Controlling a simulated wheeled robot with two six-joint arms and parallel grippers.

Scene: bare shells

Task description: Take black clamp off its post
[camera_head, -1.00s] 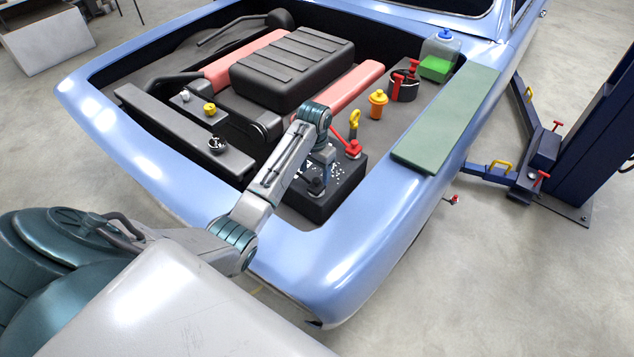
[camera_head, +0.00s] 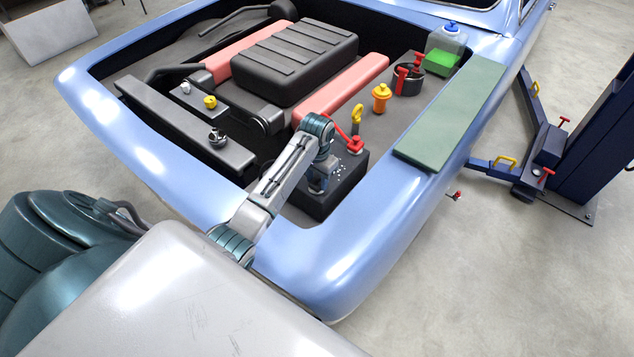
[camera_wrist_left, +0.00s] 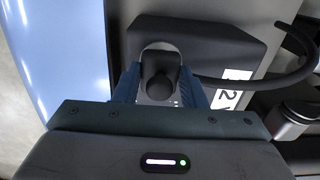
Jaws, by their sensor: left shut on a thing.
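The black battery (camera_head: 345,186) sits in the near corner of the open car bay. A red clamp (camera_head: 355,146) with a red lead is at its far end. My left gripper (camera_head: 317,188) is down over the battery's near end. In the left wrist view its blue fingers (camera_wrist_left: 158,92) are on either side of the round black clamp (camera_wrist_left: 160,87), shut on it. A black cable (camera_wrist_left: 285,75) curves away to the right there. The gripper hides the clamp and its post in the head view, so I cannot tell whether they touch. My right gripper is out of view.
A yellow ring-topped part (camera_head: 357,116), a yellow-capped container (camera_head: 380,98) and a black pot with red handles (camera_head: 408,79) stand beyond the battery. A green mat (camera_head: 452,120) lies on the right fender. The blue body edge (camera_head: 335,250) is close below my arm.

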